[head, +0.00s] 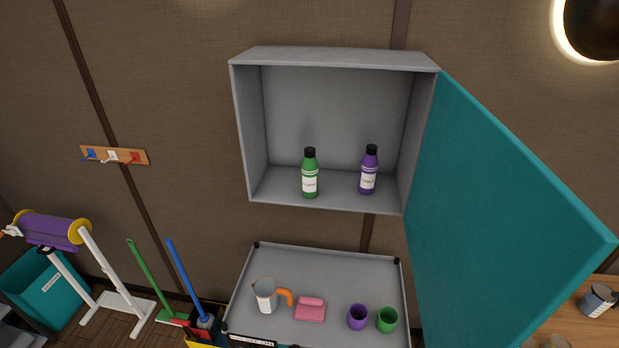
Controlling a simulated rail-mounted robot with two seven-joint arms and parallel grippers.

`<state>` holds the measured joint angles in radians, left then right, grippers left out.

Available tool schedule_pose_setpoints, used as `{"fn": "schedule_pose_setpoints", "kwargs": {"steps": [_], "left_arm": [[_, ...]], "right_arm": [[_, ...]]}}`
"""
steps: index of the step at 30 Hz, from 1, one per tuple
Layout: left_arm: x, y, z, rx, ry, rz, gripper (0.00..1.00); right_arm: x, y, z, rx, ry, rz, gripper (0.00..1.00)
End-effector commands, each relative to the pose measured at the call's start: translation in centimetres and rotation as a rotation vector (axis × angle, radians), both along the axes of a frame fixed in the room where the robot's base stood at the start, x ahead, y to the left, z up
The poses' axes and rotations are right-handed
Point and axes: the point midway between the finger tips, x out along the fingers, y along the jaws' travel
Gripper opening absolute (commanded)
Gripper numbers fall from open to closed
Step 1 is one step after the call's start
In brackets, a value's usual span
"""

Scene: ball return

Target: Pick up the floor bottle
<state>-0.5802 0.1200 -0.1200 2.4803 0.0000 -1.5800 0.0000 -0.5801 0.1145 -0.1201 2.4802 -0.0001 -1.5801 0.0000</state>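A green bottle (310,174) with a black cap and white label stands upright on the floor of an open grey wall cabinet (330,58). A purple bottle (369,171), also black-capped with a white label, stands upright to its right, apart from it. The label print is too small to read surely, so I cannot confirm which one is the floor bottle. Neither of my grippers can be made out in the head view.
The cabinet's teal door (500,215) stands wide open on the right. Below, a grey tray (330,268) holds a measuring jug (265,297), a pink item (310,310), a purple cup (357,317) and a green cup (387,320). Brooms and a roller stand are at left.

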Motion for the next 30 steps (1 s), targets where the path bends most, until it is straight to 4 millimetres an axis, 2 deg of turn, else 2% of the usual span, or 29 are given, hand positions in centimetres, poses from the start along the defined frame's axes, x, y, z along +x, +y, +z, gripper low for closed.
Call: {"fn": "schedule_pose_setpoints", "kwargs": {"steps": [8, 27, 30], "left_arm": [[0.0, 0.0, -0.01, 0.0, 0.0, 0.0, 0.02], [0.0, 0.0, -0.01, 0.0, 0.0, 0.0, 0.63], [0.0, 0.0, -0.01, 0.0, 0.0, 0.0, 0.7]], "right_arm": [[0.0, 0.0, 0.0, 0.0, 0.0, 0.0, 0.43], [-0.02, -0.3, -0.02, -0.011, 0.0, 0.007, 0.43], [-0.01, -0.28, -0.02, -0.009, 0.0, 0.006, 0.43]]}}
